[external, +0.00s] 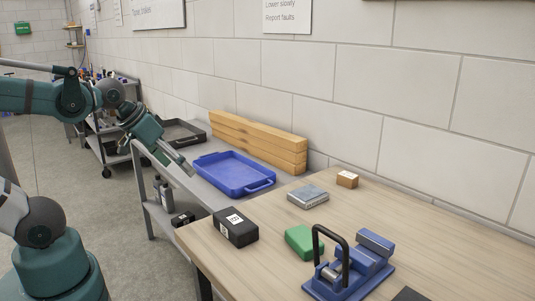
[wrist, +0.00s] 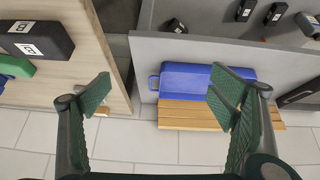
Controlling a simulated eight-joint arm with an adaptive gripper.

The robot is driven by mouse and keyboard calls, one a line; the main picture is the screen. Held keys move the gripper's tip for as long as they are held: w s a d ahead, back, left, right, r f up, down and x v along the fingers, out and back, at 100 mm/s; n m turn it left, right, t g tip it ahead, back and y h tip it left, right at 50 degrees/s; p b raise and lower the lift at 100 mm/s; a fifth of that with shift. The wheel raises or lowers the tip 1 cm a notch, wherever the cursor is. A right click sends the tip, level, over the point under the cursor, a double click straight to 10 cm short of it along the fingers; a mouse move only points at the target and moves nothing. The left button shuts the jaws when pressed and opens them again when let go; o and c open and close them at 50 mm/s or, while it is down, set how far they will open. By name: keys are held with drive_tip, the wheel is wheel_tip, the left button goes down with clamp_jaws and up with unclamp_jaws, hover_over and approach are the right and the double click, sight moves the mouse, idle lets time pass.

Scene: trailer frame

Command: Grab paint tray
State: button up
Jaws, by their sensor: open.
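The paint tray is a shallow blue tray (external: 232,177) with a loop handle at its near end. It lies on a grey shelf bench against the wall, in the middle of the external view. It also shows in the wrist view (wrist: 187,78), partly hidden by my right finger. My gripper (external: 189,169) is open and empty, beside the tray's left side and apparently above the bench. In the wrist view my gripper (wrist: 163,88) has its green fingers wide apart, with the tray's handle end between them in the picture.
Wooden planks (external: 258,139) are stacked behind the tray along the wall. A black tray (external: 183,133) lies farther back. The wooden table (external: 270,225) in front carries a black box (external: 235,228), a green block (external: 303,241) and a blue clamp device (external: 350,277).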

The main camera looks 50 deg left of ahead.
drive_tip(key=w+d+r+n+g+h+p, duration=0.25)
drive_tip(key=w+d+n, duration=0.2)
drive_tip(key=w, duration=0.35)
drive_tip(key=w+d+r+n+g+h+p, duration=0.1)
drive_tip(key=w+d+r+n+p, duration=0.1)
drive_tip(key=w+d+n+p, duration=0.45)
drive_tip(key=shift+w+d+f+n+g+h+p, duration=0.65)
drive_tip(key=shift+w+d+f+n+h+p, duration=0.5)
drive_tip(key=shift+w, duration=1.65)
drive_tip(key=shift+w+d+f+n+g+h+p, duration=0.75)
drive_tip(key=shift+w+d+f, duration=0.7)
drive_tip(key=shift+w, duration=1.35)
drive_tip(key=shift+w+d+f+n+g+h+p, duration=0.65)
drive_tip(key=shift+w+d+f+n, duration=0.65)
drive_tip(key=shift+w, duration=1.5)
drive_tip(key=shift+d, duration=0.1)
drive_tip(key=shift+x, duration=1.25)
drive_tip(key=shift+d, duration=0.1)
